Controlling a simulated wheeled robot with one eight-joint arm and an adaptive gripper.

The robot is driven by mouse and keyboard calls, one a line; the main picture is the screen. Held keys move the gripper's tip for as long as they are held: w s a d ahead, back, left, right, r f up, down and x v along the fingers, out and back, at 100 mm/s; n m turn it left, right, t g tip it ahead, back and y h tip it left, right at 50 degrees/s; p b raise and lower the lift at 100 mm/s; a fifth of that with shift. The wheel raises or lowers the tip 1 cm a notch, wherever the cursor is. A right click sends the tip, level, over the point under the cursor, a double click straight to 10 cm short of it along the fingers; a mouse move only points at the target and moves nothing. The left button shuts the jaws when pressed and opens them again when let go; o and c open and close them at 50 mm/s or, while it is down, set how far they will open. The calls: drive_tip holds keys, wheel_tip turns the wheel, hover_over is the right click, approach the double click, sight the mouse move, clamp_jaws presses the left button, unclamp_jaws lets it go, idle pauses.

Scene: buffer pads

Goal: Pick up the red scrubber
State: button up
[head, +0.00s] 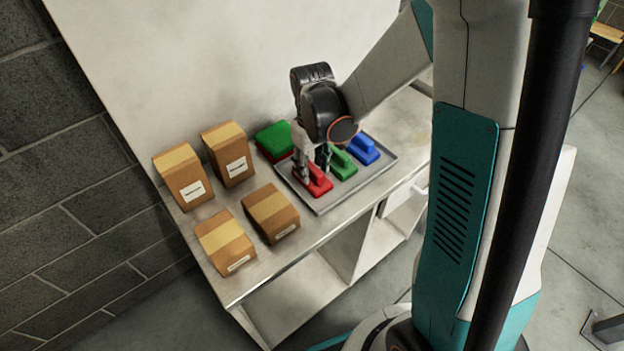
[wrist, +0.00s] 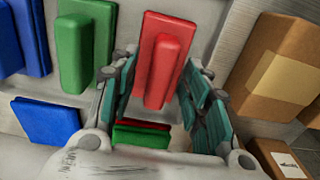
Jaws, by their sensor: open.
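The red scrubber (head: 316,181) lies on a grey tray, at the left end of a row of scrubbers. In the wrist view the red scrubber (wrist: 164,52) shows its raised handle, between and beyond the fingers. My gripper (head: 314,172) points down over the red scrubber, with its fingers open around the handle area. In the wrist view my gripper (wrist: 166,95) has its teal-padded fingers apart, one on each side of the red scrubber. I cannot tell whether the fingers touch it.
A green scrubber (head: 343,165) and a blue scrubber (head: 362,149) lie to the right on the tray (head: 322,207). Green and red pads (head: 274,139) sit behind it. Several cardboard boxes (head: 226,243) stand on the table's left. A wall rises behind the table.

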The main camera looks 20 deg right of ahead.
sight(312, 166)
drive_tip(key=shift+f, duration=0.35)
drive_tip(key=shift+r, duration=0.1)
clamp_jaws()
drive_tip(key=shift+r, duration=0.1)
wheel_tip(312, 166, up, 20)
drive_tip(key=p, duration=0.6)
